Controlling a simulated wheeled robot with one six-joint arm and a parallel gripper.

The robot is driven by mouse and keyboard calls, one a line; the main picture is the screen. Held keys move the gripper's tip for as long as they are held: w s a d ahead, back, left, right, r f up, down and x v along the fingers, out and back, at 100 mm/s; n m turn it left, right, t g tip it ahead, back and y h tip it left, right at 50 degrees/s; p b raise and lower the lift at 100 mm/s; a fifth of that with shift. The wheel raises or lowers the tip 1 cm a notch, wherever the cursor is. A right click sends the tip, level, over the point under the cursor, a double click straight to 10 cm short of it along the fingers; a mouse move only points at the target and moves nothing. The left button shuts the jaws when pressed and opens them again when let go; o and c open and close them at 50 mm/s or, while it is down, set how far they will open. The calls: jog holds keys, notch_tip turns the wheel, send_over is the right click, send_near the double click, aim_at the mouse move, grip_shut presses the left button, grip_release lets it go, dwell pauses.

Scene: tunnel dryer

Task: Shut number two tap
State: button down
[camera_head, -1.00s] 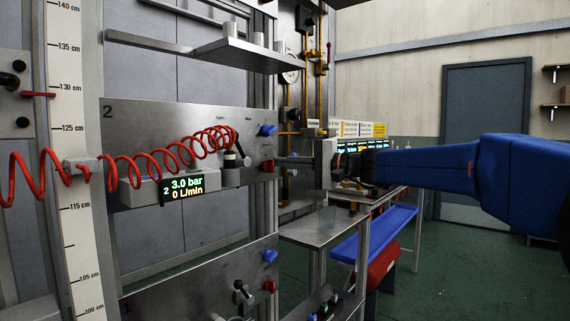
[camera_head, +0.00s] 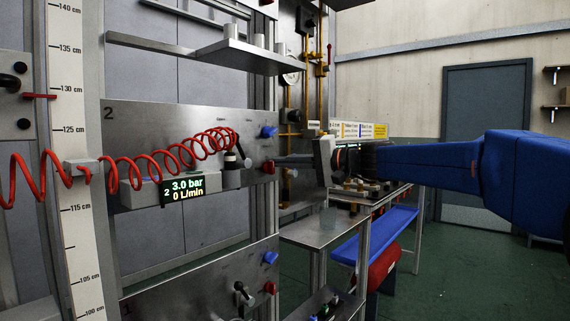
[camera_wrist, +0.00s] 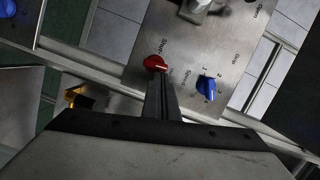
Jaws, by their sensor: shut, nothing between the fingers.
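Panel number 2 (camera_head: 130,135) is an upright metal plate with a big "2" at its upper left. On its right edge sit a blue knob (camera_head: 267,131) and, below it, a red knob (camera_head: 268,167). In the wrist view the red knob (camera_wrist: 155,63), with a pale line across it, is beside a label that seems to begin "Shut". The blue knob (camera_wrist: 207,88) is to its right, by small numbers. My gripper (camera_head: 280,160) is shut and empty, its fingertips close to the red knob; I cannot tell whether they touch. The fingers partly cover the knob's lower side.
The panel's display (camera_head: 185,188) reads 3.0 bar and 0 L/min. A red coiled hose (camera_head: 170,160) hangs across the panel. A shelf (camera_head: 248,55) juts out above. A lower panel with similar knobs (camera_head: 270,257) and a metal table (camera_head: 325,230) are below my gripper.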

jog(key=n, duration=0.2)
jog(key=n+h, duration=0.1)
jog(key=shift+s+a+r+n, duration=0.3)
jog(key=shift+s+r, duration=0.05)
jog(key=shift+r, duration=0.05)
jog(key=n, duration=0.2)
jog(key=n+h, duration=0.1)
jog(key=shift+s+a+r+t, duration=0.2)
jog(key=shift+s+a+t, duration=0.05)
jog(key=shift+s+t, duration=0.1)
jog(key=n, duration=0.2)
jog(key=s+a+n+t+h, duration=0.1)
jog(key=n, duration=0.1)
jog(key=shift+s+n+h, duration=0.1)
jog(key=shift+n+h, duration=0.2)
jog(key=shift+s+f+n+t, duration=0.1)
jog(key=shift+n+t, duration=0.15)
jog(key=shift+n, duration=0.05)
jog(key=shift+a, duration=0.1)
jog(key=shift+s, duration=0.1)
notch_tip(320, 180, up, 4)
jog(key=shift+r, duration=0.1)
jog(key=v, duration=0.9)
jog(key=shift+d, duration=0.45)
